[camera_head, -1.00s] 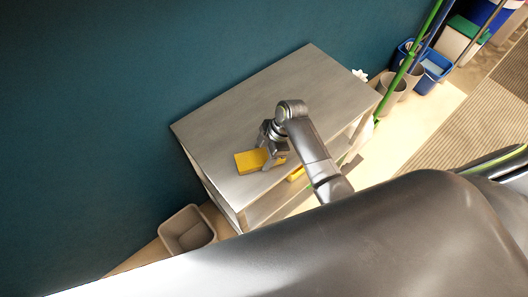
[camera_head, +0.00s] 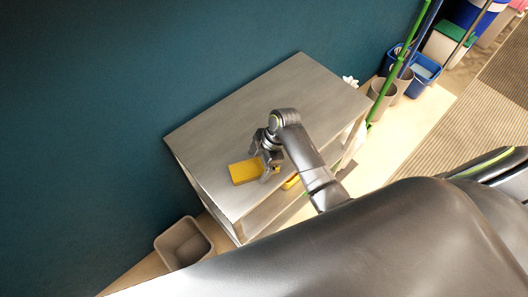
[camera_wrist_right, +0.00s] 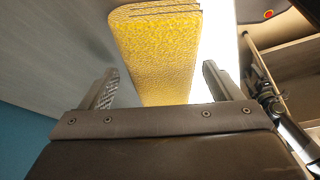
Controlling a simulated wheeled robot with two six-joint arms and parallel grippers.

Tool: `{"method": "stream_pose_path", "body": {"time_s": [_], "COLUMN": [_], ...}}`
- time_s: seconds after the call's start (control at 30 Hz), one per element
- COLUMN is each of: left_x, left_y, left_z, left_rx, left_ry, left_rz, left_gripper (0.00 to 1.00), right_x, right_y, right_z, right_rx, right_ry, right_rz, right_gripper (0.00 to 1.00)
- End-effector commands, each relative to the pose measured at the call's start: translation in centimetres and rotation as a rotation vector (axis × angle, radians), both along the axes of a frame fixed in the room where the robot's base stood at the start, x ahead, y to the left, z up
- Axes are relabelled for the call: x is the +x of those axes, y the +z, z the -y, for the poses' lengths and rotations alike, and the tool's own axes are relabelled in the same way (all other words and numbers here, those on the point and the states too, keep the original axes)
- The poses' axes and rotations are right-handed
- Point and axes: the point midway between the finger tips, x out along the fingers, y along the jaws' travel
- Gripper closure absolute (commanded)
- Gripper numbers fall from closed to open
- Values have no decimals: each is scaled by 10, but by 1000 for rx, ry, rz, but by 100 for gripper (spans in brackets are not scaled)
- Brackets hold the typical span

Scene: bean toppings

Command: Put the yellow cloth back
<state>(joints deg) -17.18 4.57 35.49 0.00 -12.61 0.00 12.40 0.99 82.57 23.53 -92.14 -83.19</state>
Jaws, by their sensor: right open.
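The yellow cloth (camera_head: 245,172) is a flat block-like piece on the top of the grey table (camera_head: 225,133), near its front edge. My right gripper (camera_head: 269,168) is over the cloth's right part. In the right wrist view the textured yellow cloth (camera_wrist_right: 158,45) reaches between the two open fingers of my right gripper (camera_wrist_right: 162,86), with a visible gap to each finger. It looks unheld.
A second yellow item (camera_head: 290,183) shows below the table's front edge, partly hidden by my arm. A grey bin (camera_head: 183,243) stands on the floor at the lower left. Green and blue poles, bins and buckets (camera_head: 424,70) stand at the right. Most of the tabletop is clear.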

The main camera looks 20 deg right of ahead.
Motion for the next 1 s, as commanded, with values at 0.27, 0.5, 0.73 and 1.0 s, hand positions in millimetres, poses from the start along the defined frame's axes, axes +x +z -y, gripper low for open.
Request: {"method": "stream_pose_path", "body": {"time_s": [0.27, 0.5, 0.73, 1.0], "left_x": [-1, -1, 0, 0], "left_y": [-9, -18, -20, -20], "left_z": [-1, -1, -1, -1], "left_rx": [1, 1, 1, 1], "left_ry": [0, 0, 0, 0], "left_rz": [-1, -1, -1, 0], "left_gripper": [15, 15, 15, 15], "right_x": [0, 0, -2, -2], "right_y": [39, 83, 104, 107], "right_z": [18, 36, 44, 44], "right_rx": [-3, -3, -1, -1], "right_ry": [0, 1, 1, 0], "right_rz": [7, 6, 1, 0], "right_gripper": [15, 15, 15, 15]}}
